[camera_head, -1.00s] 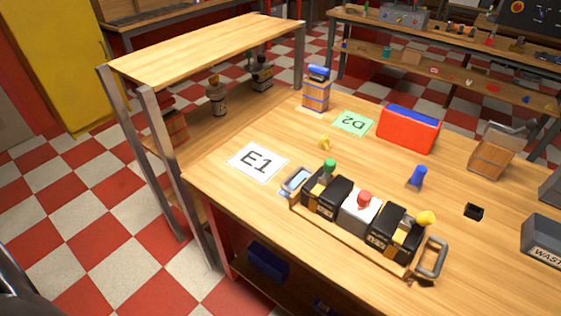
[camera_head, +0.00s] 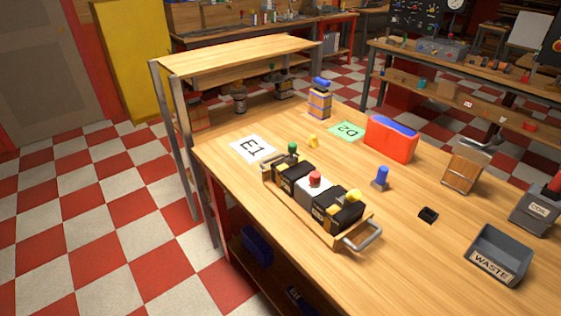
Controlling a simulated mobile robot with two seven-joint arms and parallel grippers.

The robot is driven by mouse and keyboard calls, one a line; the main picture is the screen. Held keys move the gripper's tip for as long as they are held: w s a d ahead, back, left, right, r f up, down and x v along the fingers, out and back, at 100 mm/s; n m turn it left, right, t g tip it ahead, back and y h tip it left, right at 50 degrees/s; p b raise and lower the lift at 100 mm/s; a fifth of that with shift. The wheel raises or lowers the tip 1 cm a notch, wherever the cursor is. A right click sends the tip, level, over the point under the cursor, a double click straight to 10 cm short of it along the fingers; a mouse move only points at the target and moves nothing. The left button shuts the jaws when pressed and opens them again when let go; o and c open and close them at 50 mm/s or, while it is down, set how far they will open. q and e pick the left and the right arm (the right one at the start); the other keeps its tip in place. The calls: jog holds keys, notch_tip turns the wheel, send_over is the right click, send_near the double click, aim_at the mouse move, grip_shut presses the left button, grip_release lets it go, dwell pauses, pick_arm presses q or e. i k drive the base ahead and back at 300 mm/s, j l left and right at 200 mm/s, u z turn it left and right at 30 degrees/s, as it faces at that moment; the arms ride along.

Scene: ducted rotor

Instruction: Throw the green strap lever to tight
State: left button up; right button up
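A wooden tray (camera_head: 314,227) with a metal handle at each end stands near the front edge of the bench. It holds dark blocks and a grey-white block in a row. A green knob (camera_head: 292,148) tops the far-left end of the row. A red knob (camera_head: 315,177) is on the middle block and a yellow knob (camera_head: 353,196) on the near-right block. The green knob looks like the green strap lever, but its tight or loose position is too small to tell. Neither of my grippers is in view.
On the wooden bench lie a white E1 card (camera_head: 253,149), a green D2 card (camera_head: 347,131), a red box with blue top (camera_head: 391,138), a blue peg (camera_head: 381,178), a small black part (camera_head: 428,215) and a grey WASTE bin (camera_head: 499,256). A shelf (camera_head: 240,54) rises at the left.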

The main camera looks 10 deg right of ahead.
aim_at(292, 146)
jog(key=k+l+u, duration=0.1)
jog(key=k+l, duration=0.75)
jog(key=z, duration=0.35)
jog(key=i+j+z, duration=0.1)
jog(key=z, duration=0.25)
jog(key=j+z, duration=0.15)
jog(key=z, duration=0.2)
jog(key=i+j+z, duration=0.2)
jog(key=j, duration=0.3)
jog(key=i+j+z, duration=0.25)
jog(key=j, duration=0.2)
jog(key=j+z, duration=0.2)
jog(key=j, duration=0.3)
jog(key=j+z, duration=0.2)
jog(key=j, duration=0.35)
